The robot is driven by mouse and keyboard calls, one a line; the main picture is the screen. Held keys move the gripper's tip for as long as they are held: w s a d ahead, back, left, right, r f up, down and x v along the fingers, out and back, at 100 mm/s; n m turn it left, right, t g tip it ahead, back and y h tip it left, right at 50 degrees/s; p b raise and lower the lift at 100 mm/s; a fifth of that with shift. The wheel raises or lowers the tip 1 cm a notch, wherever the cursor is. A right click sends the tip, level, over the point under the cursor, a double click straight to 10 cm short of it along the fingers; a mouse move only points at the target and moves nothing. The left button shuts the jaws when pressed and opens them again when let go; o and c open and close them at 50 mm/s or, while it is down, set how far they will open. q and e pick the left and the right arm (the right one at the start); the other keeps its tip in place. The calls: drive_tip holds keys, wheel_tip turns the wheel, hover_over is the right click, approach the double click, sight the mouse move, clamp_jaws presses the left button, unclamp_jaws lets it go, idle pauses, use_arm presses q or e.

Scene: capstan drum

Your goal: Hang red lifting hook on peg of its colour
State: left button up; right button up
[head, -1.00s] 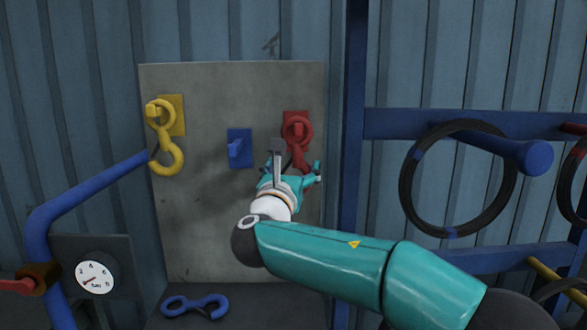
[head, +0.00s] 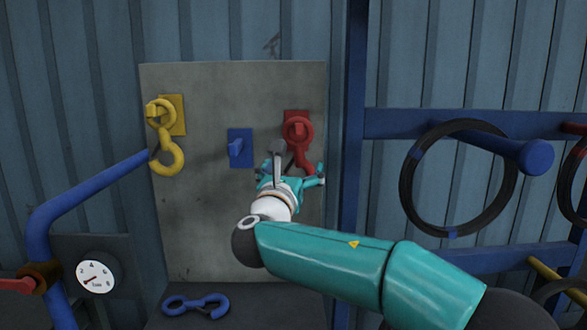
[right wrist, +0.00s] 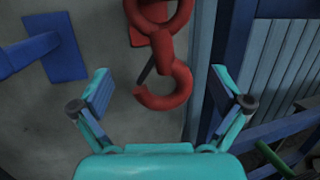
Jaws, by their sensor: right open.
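The red lifting hook (head: 303,150) hangs by its ring around the red peg (head: 297,129) on the right of the grey board. In the right wrist view the red hook (right wrist: 163,98) hangs with its open curve down, between and beyond my fingers, touching neither. My right gripper (head: 292,172) is just below the hook in the head view, and it partly covers the hook's lower end. In the right wrist view my right gripper (right wrist: 162,95) is open and empty. My left gripper is not in view.
The grey board (head: 220,220) also bears a yellow hook (head: 168,155) on a yellow peg and an empty blue peg (head: 236,148). A blue hook (head: 196,306) lies on the ledge below. A blue pipe (head: 85,190) is at left, and a rack with black coils (head: 405,190) at right.

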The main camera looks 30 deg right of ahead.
drive_tip(key=v, duration=1.2)
drive_tip(key=a+f+m+g+y, duration=0.15)
drive_tip(key=f+g+y, duration=0.25)
drive_tip(key=f, duration=1.3)
drive_tip(key=a+f+g+y, duration=0.3)
drive_tip(key=f+y, duration=0.2)
drive_tip(key=f, duration=1.3)
drive_tip(key=s+a+f+m+g+y, duration=0.2)
drive_tip(key=s+a+f+m+y, duration=0.1)
drive_tip(key=s+f+m, duration=0.4)
drive_tip(key=s+a+f+m+g+y, duration=0.2)
drive_tip(key=s+f+m, duration=0.5)
drive_tip(key=f+m, duration=0.4)
drive_tip(key=s+a+f+m+g+y, duration=0.2)
drive_tip(key=s+a+f+m+y, duration=0.2)
drive_tip(key=s+f+m, duration=0.3)
wheel_tip(320, 180, down, 4)
drive_tip(key=shift+s+a+f+m, duration=0.25)
drive_tip(key=shift+a+m, duration=0.55)
drive_tip(key=shift+m, duration=0.45)
